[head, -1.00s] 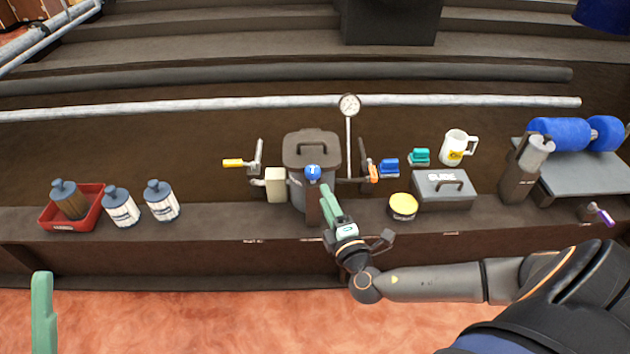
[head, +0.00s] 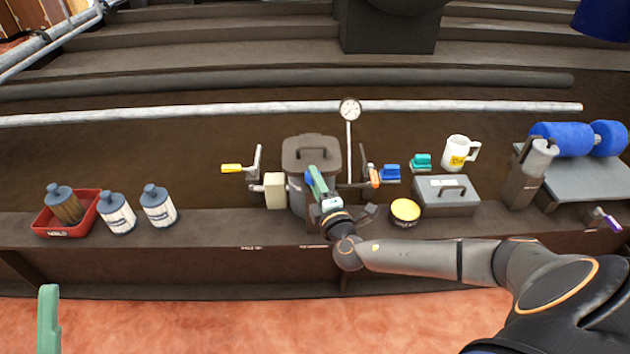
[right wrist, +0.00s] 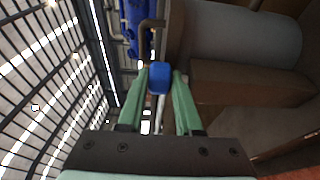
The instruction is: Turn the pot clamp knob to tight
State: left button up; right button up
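The pot clamp knob (right wrist: 160,78) is a blue knob on the front of a dark grey lidded pot (head: 302,143). In the head view a little blue shows beside my finger. My right gripper (head: 313,178) reaches to the pot's front from below right. In the right wrist view its two green fingers (right wrist: 161,85) stand on both sides of the knob, flush with it, with no clear gap. The knob's marking is hidden in both views. A green finger of my left gripper (head: 48,318) shows at the lower left; its other finger is out of sight.
Left of the pot are a yellow-handled clamp (head: 232,168) and a cream box (head: 275,190). Right are an orange handle (head: 375,178), a pressure gauge (head: 350,110), a yellow-topped tin (head: 405,211) and a grey box (head: 446,197). A red tray (head: 57,230) and bottles (head: 158,207) stand far left.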

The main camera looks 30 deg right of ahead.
grip_shut()
jog(key=shift+a+m+h, duration=0.15)
jog(key=shift+m+h, duration=0.25)
jog(key=shift+h, duration=0.1)
jog(key=m+g+h, duration=0.1)
jog(key=m+h, duration=0.1)
jog(key=shift+a+g+h, duration=0.15)
jog(key=shift+g+h, duration=0.15)
jog(key=shift+h, duration=0.1)
jog(key=m+g+h, duration=0.2)
jog(key=h, duration=0.1)
jog(key=m+g+h, duration=0.1)
jog(key=shift+w+a+f+h, duration=0.15)
jog(key=shift+w+a+h, duration=0.1)
jog(key=shift+h, duration=0.05)
jog(key=m+g+h, duration=0.1)
jog(key=g, duration=0.1)
jog(key=m+g+h, duration=0.1)
jog(key=m+g, duration=0.1)
jog(key=shift+w+a+m+h, duration=0.1)
jog(key=shift+w+m+h, duration=0.05)
jog(key=shift+m+h, duration=0.2)
jog(key=shift+w+m+g+h, duration=0.1)
jog(key=shift+m+g+h, duration=0.75)
jog(key=shift+g, duration=0.75)
jog(key=shift+w+m+g, duration=0.1)
jog(key=shift+m+g, duration=0.5)
jog(key=shift+g, duration=0.2)
jog(key=shift+o, duration=1.2)
grip_release()
